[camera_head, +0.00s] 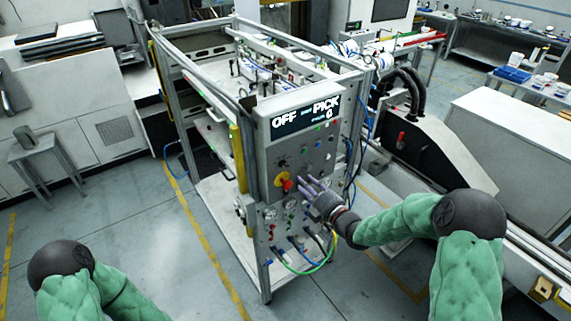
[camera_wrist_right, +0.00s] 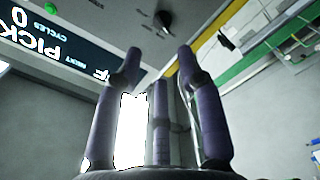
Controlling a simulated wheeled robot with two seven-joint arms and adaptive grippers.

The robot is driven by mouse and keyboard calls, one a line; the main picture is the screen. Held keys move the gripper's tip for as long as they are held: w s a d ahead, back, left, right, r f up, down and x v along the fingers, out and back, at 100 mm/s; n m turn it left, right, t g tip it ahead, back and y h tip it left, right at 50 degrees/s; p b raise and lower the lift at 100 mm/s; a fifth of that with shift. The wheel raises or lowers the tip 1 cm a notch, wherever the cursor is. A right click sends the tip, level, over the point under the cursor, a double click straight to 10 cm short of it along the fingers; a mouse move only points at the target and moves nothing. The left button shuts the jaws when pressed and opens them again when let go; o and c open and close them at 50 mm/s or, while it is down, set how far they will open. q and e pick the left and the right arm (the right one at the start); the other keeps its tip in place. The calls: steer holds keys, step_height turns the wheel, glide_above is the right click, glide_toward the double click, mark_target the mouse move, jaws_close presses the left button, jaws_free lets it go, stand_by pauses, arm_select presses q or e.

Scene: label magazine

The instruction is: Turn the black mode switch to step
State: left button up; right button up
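The control panel (camera_head: 262,170) stands on the front of the framed machine, with a display (camera_head: 305,117) reading OFF and PICK near its top. A black knob (camera_wrist_right: 165,22), which looks like the mode switch, is on the panel in the right wrist view, beyond my fingertips. In the head view it seems to be the small dark knob (camera_head: 283,163) below the display; its setting is too small to read. My right gripper (camera_head: 311,184) is in front of the panel, below the display. Its purple fingers (camera_wrist_right: 158,62) are spread, empty and apart from the knob. My left gripper is out of view.
A red and yellow stop button (camera_head: 285,182) is just left of my right fingers. Gauges, buttons and a green hose (camera_head: 305,270) are lower on the panel. The floor (camera_head: 185,260) left of the machine is clear. A grey bench (camera_head: 515,125) stands at right.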

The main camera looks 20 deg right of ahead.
mark_target(286, 166)
steer(key=p+x, duration=0.2)
steer(key=x, duration=0.8)
steer(key=shift+w+f, duration=0.1)
steer(key=shift+f, duration=0.05)
jaws_close()
